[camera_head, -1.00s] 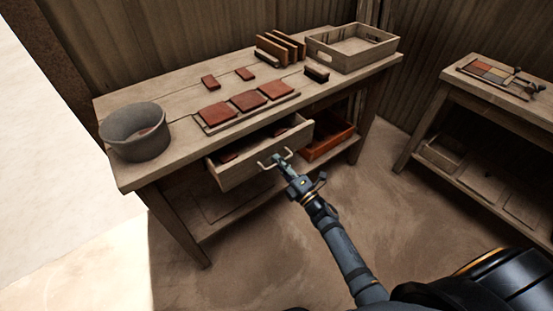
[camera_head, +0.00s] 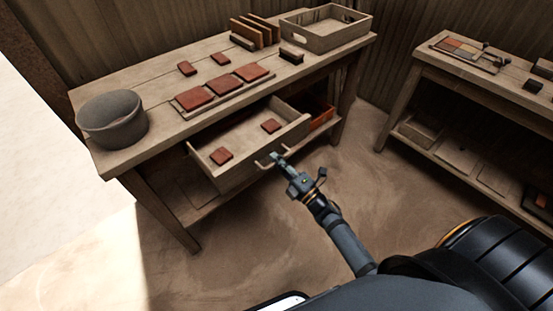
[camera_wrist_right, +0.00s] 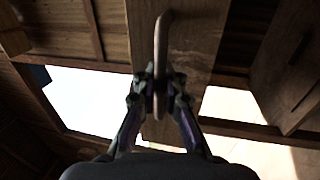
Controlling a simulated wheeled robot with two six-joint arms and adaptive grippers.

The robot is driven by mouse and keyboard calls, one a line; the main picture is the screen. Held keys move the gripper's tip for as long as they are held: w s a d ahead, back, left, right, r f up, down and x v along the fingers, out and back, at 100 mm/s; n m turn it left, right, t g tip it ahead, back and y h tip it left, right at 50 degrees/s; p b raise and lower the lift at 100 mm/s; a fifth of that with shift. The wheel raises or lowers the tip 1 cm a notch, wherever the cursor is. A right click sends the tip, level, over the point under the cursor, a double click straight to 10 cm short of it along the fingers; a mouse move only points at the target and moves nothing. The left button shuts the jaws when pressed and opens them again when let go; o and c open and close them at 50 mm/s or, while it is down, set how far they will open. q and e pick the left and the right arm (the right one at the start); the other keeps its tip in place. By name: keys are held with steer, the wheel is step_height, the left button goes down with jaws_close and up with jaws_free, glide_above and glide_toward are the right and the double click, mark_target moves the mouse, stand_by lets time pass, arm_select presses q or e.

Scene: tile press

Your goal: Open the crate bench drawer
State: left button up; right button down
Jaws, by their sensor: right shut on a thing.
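The crate bench (camera_head: 110,160) stands at the left in the head view. Its wooden drawer (camera_head: 234,172) is pulled well out from under the top, with two red tiles (camera_head: 221,156) lying inside. The drawer front has a metal bar handle (camera_head: 265,163). My right gripper (camera_head: 279,160) is shut on this handle in front of the drawer. In the right wrist view the handle (camera_wrist_right: 160,45) runs between the two fingertips (camera_wrist_right: 160,88). My left gripper is not in view.
On the bench top are a grey bucket (camera_head: 112,121), a board of red tiles (camera_head: 223,88), upright tiles and a wooden crate (camera_head: 325,41). A red crate (camera_head: 320,113) sits under the bench. A second bench (camera_head: 425,78) stands right, with floor between.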

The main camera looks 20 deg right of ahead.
steer(key=c, duration=1.5)
jaws_free()
steer(key=shift+f, duration=0.1)
steer(key=shift+o, duration=0.2)
steer(key=v, duration=1.2)
